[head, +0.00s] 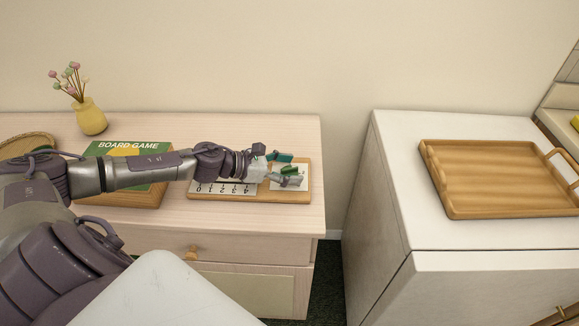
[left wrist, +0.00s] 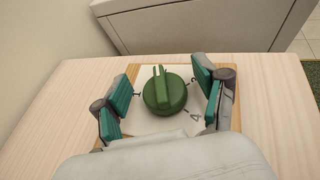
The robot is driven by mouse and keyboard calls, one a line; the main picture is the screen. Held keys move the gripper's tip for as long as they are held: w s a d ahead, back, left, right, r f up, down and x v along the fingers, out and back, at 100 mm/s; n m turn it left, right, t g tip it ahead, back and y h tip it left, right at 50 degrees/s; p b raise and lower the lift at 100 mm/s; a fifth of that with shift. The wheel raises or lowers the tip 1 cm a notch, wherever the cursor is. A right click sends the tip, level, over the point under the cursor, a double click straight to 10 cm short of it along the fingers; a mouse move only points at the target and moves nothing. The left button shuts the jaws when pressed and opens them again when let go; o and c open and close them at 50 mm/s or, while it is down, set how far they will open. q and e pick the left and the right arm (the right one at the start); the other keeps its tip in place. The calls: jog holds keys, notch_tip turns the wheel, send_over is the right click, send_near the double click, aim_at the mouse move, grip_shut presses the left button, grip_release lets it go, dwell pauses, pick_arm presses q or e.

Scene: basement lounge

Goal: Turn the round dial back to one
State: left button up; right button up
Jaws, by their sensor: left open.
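The round green dial (left wrist: 165,98) sits on a white plate (left wrist: 147,122) with numbers around it. Its raised grip carries a pale line pointing up and slightly left in the left wrist view. A 4 is readable at lower right; the marks at left and upper right are small. In the head view, the dial (head: 289,170) is partly hidden by my left gripper (head: 285,169). The gripper is open, with one finger on each side of the dial and visible gaps in the left wrist view (left wrist: 164,88). My right gripper is not in view.
The wooden board (head: 236,198) with a printed number scale lies on a pale dresser (head: 235,125). A board game box (head: 120,197) and yellow vase (head: 91,117) stand left. A white cabinet (head: 400,160) with a wooden tray (head: 495,180) stands right, across a gap.

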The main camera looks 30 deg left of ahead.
pick_arm(q)
jog(key=shift+c, duration=0.4)
jog(key=c, duration=1.1)
jog(key=shift+o, duration=0.2)
jog(key=shift+r+n+t+y+p, duration=0.2)
jog(key=shift+n+t+y+p, duration=0.15)
jog(key=shift+p, duration=0.45)
jog(key=n+t+y+p, duration=0.1)
jog(key=n+y+p, duration=0.3)
jog(key=p, duration=0.2)
jog(key=n+t+y+p, duration=0.1)
jog(key=n+y+p, duration=0.3)
jog(key=y+p, duration=0.1)
jog(key=shift+d+r+n+p, duration=0.1)
jog(key=shift+d+n+p, duration=0.05)
jog(key=shift+n+p, duration=0.25)
jog(key=n+y+p, duration=0.2)
jog(key=y, duration=0.1)
jog(key=shift+g, duration=0.35)
jog(key=shift+f+n+g+y+p, duration=0.2)
jog(key=shift+n+g+y+p, duration=0.35)
jog(key=shift+n+y, duration=0.65)
